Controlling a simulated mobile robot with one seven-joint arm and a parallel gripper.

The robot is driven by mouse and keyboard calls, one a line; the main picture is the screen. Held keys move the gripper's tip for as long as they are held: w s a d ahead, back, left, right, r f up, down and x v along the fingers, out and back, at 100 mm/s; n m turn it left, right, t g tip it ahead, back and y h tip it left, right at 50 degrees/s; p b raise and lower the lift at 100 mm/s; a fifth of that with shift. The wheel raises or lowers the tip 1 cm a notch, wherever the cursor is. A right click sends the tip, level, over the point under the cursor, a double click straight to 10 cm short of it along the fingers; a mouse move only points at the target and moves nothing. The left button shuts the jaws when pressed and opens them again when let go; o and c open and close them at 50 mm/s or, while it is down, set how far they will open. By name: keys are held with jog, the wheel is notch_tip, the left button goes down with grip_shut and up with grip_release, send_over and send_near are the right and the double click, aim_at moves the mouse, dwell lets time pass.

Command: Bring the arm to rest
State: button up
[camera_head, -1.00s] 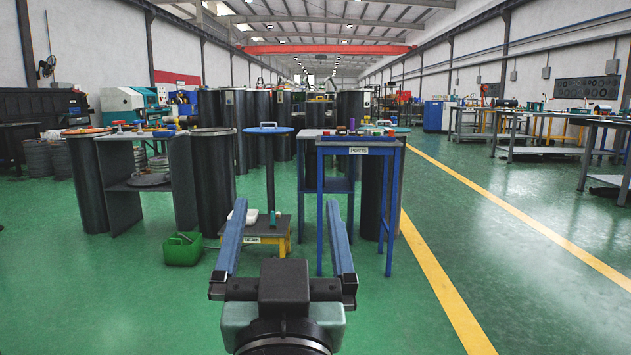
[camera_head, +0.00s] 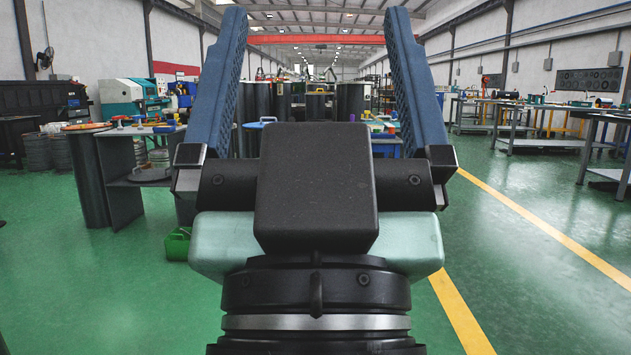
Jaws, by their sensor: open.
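My gripper (camera_head: 318,75) fills the middle of the head view, close to the camera. Its two blue fingers point up and away, wide apart, with nothing between them. The black gripper body and my wrist below it hide most of the blue-legged table and the floor in front of me. The gripper touches nothing that I can see.
A dark table (camera_head: 141,181) with small coloured parts stands at the left, beside a dark cylinder (camera_head: 88,182). A green bin (camera_head: 177,244) sits on the floor, partly hidden. Workbenches line the right wall. The green floor (camera_head: 530,290) at right is clear.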

notch_tip(320, 180, up, 45)
jog(key=p, duration=4.2)
jog(key=shift+f+p, duration=0.15)
jog(key=shift+p, duration=0.15)
